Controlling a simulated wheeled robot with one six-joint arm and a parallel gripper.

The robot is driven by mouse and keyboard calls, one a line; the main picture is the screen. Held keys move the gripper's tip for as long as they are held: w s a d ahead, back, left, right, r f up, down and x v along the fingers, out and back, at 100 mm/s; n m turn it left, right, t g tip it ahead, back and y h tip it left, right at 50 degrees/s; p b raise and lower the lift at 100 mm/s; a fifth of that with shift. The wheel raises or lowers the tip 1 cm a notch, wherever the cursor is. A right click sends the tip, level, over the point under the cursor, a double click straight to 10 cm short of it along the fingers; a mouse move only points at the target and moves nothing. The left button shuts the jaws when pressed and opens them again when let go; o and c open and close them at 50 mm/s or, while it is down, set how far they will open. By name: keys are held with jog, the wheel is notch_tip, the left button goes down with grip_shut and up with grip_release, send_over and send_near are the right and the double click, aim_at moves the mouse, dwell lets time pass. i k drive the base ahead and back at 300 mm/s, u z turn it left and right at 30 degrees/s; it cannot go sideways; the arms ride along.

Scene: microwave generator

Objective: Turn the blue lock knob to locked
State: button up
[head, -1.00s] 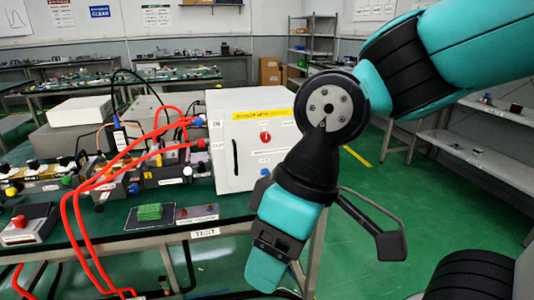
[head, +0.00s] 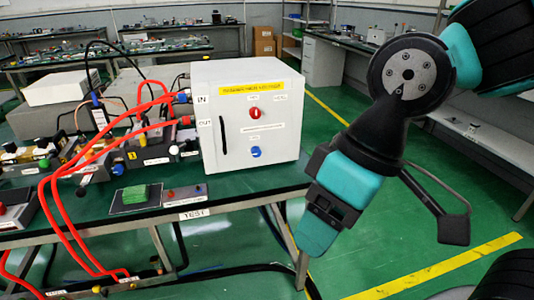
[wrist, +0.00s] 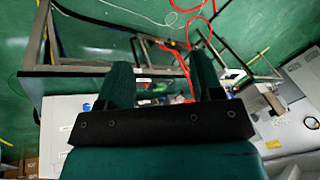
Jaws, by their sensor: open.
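The blue lock knob (head: 256,152) is on the front of a white box (head: 278,136), low on the panel below a red knob (head: 255,113). In the head view nothing covers it, but its exact turn angle is too small to read. My gripper (head: 316,240) hangs to the right of the box and lower than the knob, pointing down, apart from both. In the wrist view my gripper (wrist: 163,75) shows two teal fingers spread apart with nothing held between them.
The box stands on a green-topped bench (head: 240,189) with a TEST label (head: 194,214) on its edge. Red hoses (head: 62,195) run from the box's left side over the bench and down. Open green floor with a yellow line (head: 440,268) lies to the right.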

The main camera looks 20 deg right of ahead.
aim_at(256, 151)
jog(key=k, duration=0.5)
jog(key=u, duration=1.85)
jog(key=i, duration=1.2)
jog(key=z, duration=2.5)
jog(key=i, duration=0.3)
